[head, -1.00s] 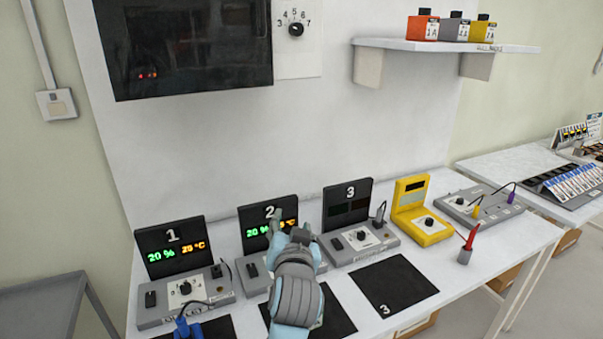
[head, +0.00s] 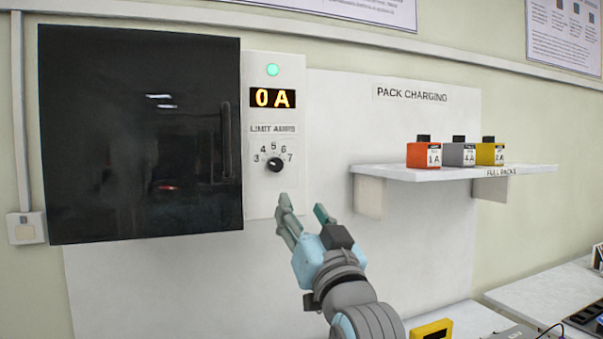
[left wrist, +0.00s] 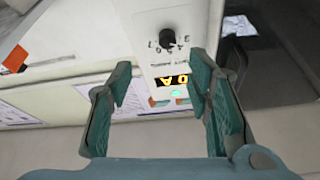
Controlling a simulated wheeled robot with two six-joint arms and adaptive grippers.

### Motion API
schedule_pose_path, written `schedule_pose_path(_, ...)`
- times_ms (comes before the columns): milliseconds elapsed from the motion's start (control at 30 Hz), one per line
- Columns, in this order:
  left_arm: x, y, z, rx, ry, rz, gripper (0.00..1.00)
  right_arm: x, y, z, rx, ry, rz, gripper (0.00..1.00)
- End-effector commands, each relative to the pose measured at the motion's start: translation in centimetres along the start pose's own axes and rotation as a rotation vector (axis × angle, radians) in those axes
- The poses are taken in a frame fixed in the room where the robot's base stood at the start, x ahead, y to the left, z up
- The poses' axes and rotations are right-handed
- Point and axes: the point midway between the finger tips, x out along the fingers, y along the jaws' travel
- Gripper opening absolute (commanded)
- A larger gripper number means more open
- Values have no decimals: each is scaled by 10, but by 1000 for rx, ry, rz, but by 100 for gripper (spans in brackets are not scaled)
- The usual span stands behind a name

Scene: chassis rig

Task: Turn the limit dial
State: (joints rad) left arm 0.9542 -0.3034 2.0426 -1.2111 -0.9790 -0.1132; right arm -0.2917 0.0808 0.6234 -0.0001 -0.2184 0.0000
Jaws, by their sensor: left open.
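The limit dial (head: 274,165) is a small black knob on a white wall panel (head: 262,205), under the words LIMIT AMPS, with numbers 3 to 7 around it. Its white mark seems to point up, near 5. The display (head: 273,98) above reads 0 A, and a green light (head: 272,70) is lit. My left gripper (head: 304,206) is open and empty, below and to the right of the dial, apart from it. In the left wrist view the dial (left wrist: 168,38) shows upside down beyond the open fingers (left wrist: 158,92). My right gripper is not in view.
A black-fronted cabinet (head: 140,135) with a handle adjoins the panel on the left. A shelf (head: 455,173) to the right bears an orange pack (head: 424,154), a grey pack (head: 459,154) and a yellow pack (head: 489,154). The wall between panel and shelf is bare.

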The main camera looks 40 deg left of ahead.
Motion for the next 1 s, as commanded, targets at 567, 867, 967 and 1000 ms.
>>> schedule_pose_path(567,123,-3,-6,4,1,-6,46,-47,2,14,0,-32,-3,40)
schedule_pose_path(867,146,-1,-2,0,1,-3,46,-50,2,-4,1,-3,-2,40)
schedule_pose_path(967,145,-1,-2,-1,2,-2,46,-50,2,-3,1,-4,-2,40)
schedule_pose_path(1000,145,-1,-2,-1,2,-2,46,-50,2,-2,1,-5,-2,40)
